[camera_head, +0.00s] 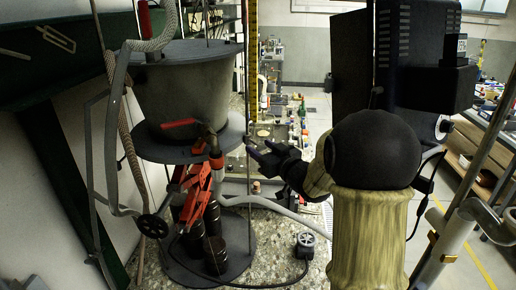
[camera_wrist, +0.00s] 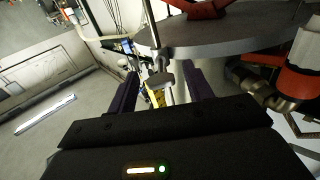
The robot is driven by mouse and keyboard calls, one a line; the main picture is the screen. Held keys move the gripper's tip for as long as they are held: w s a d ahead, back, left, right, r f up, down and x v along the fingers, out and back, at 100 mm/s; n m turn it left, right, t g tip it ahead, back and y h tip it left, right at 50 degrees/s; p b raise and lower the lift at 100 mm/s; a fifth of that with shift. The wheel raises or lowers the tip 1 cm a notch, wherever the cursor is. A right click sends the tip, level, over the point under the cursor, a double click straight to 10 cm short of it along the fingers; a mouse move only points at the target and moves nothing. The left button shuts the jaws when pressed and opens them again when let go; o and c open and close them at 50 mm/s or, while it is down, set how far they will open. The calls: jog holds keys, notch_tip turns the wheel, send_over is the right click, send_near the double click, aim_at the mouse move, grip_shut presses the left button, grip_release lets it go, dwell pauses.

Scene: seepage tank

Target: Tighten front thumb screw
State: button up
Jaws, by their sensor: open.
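The tank (camera_head: 190,95) is a grey tub on a round grey plate (camera_head: 165,148). In the wrist view the plate's edge (camera_wrist: 215,38) crosses the upper part. A thin upright rod meets this edge, and a small grey winged piece, seemingly the front thumb screw (camera_wrist: 160,79), sits just below it. My gripper (camera_head: 258,153) is open and empty to the right of the plate in the head view. Its two dark fingers stand either side of the screw in the wrist view. I cannot tell whether the fingertips reach it in depth. In the head view the screw is not clear.
Red clamps (camera_head: 195,190) and dark cylinders (camera_head: 215,255) stand below the plate. A grey hose (camera_head: 275,205) runs under my arm, and a black hand wheel (camera_head: 152,226) is at lower left. A bench (camera_head: 475,160) is at right, with floor before it.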

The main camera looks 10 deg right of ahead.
jog(key=b+v, duration=0.3)
jog(key=v, duration=1.2)
jog(key=shift+d+f, duration=0.1)
notch_tip(320, 180, down, 12)
jog(key=m+g+h, duration=0.4)
jog(key=g+h, duration=0.1)
jog(key=h, duration=0.2)
jog(key=s+a+f+g, duration=0.3)
jog(key=s+f+g, duration=0.1)
jog(key=s, duration=0.3)
jog(key=s+a+f+g, duration=0.3)
jog(key=s+f+g, duration=0.1)
jog(key=s, duration=0.3)
jog(key=shift+s+a+f+g, duration=0.3)
jog(key=shift+a+f+g, duration=0.1)
jog(key=shift+g, duration=0.1)
jog(key=shift+c, duration=0.2)
dwell(0.7)
